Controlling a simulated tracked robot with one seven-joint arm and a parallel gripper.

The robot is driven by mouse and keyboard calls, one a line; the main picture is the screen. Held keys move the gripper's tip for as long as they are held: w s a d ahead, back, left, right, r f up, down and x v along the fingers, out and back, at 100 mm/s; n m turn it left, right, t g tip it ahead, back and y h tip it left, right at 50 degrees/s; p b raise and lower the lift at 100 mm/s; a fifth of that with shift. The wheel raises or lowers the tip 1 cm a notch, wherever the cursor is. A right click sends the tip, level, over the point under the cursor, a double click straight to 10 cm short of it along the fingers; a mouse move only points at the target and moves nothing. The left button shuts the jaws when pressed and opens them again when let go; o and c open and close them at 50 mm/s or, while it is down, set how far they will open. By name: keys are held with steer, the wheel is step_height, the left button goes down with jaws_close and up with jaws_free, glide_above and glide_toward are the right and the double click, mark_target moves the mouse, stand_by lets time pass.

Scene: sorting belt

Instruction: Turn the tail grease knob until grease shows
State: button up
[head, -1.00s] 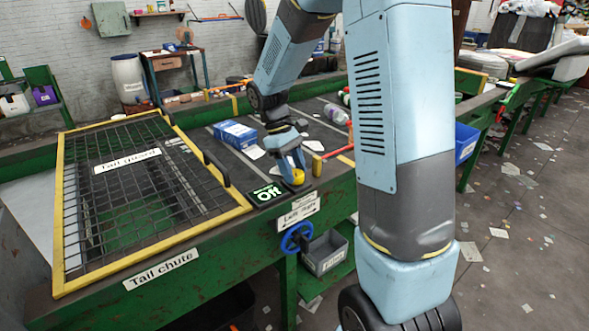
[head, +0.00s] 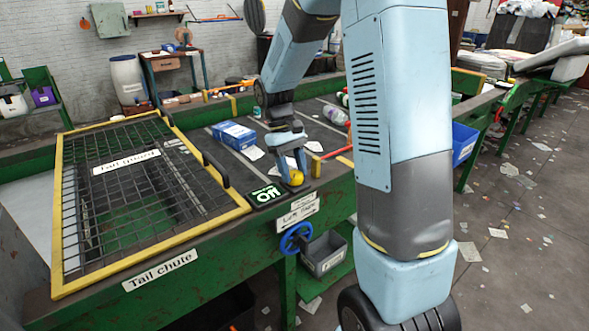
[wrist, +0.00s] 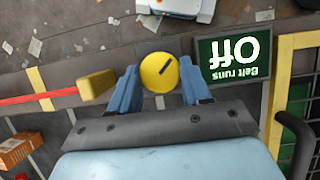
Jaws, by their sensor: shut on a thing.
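A round yellow knob (head: 297,179) sits on the green belt frame, beside a sign reading "Belt runs Off" (head: 264,196). In the wrist view the knob (wrist: 159,72) shows a dark slanted line on its face. My gripper (wrist: 160,79) has one blue finger on each side of the knob and is shut on it. In the head view my gripper (head: 292,174) reaches down to the knob from above. No label naming the knob as the grease knob is readable. I see no grease around it.
A yellow-framed mesh tail guard (head: 160,276) lies left of the knob. A blue handwheel (head: 296,238) is on the frame's front below. A red bar with a yellow end (wrist: 95,84) lies close beside my gripper. A blue box (head: 233,134) lies on the belt.

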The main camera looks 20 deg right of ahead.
steer(key=o, duration=1)
steer(key=shift+o, duration=0.2)
steer(key=shift+w, duration=0.1)
steer(key=v, duration=1.3)
steer(key=shift+w+r, duration=0.2)
steer(key=shift+r, duration=0.15)
